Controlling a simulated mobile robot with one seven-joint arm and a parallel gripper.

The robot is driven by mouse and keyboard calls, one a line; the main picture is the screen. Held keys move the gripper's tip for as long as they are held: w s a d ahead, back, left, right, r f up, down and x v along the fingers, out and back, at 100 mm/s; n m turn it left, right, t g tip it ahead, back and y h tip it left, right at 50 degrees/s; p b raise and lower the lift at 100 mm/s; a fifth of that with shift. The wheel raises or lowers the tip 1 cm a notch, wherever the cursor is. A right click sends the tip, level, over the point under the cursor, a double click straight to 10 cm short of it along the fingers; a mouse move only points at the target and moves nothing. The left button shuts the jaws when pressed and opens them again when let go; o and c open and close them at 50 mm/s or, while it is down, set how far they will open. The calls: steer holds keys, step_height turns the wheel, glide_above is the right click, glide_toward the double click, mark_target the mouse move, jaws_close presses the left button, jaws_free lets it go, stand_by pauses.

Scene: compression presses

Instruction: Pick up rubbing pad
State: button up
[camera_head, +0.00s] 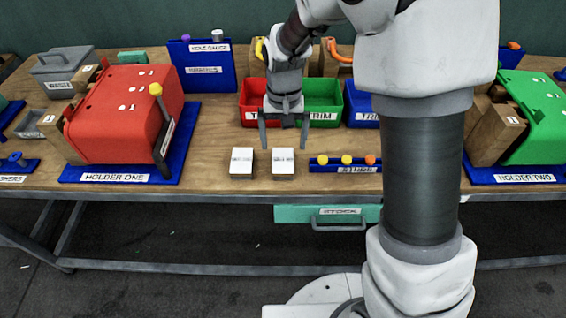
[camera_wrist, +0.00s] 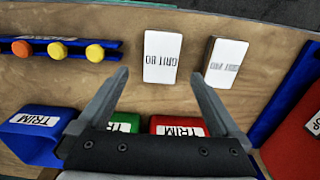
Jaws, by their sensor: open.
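Two small white-topped pads lie side by side near the table's front edge. The right one (camera_head: 283,160) shows in the wrist view as a pad (camera_wrist: 162,55) lettered GRIT, with a number I cannot read surely. The left one (camera_head: 242,160) is the other pad (camera_wrist: 226,62) in the wrist view, also lettered GRIT and tilted in the picture, with its brown side showing. My gripper (camera_head: 284,146) is open and empty, pointing down above and behind the pads. In the wrist view its fingertips (camera_wrist: 160,76) are spread wide, with the first pad roughly between and beyond them.
A blue rack (camera_head: 318,168) with yellow and orange knobs lies right of the pads. Red (camera_head: 252,113) and green (camera_head: 322,112) bins stand behind my gripper. Holder one (camera_head: 120,177), with its red press, stands left; holder two (camera_head: 524,177) stands right. Bare table lies around the pads.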

mark_target(283, 160)
steer(key=shift+s+f+b, duration=0.2)
steer(key=shift+f+b, duration=0.1)
steer(key=shift+f, duration=2.85)
steer(key=shift+c, duration=0.2)
steer(key=c, duration=1.3)
steer(key=shift+c, duration=0.2)
steer(key=shift+a+r, duration=0.1)
steer(key=shift+r, duration=0.05)
step_height(283, 160, up, 4)
steer(key=shift+w+r+p, duration=0.1)
steer(key=shift+p, duration=0.2)
steer(key=w+d+r, duration=0.2)
steer(key=d+r, duration=0.4)
steer(key=d, duration=0.5)
steer(key=shift+w+d+r, duration=0.2)
steer(key=shift+d+r, duration=0.05)
steer(key=shift+r, duration=0.05)
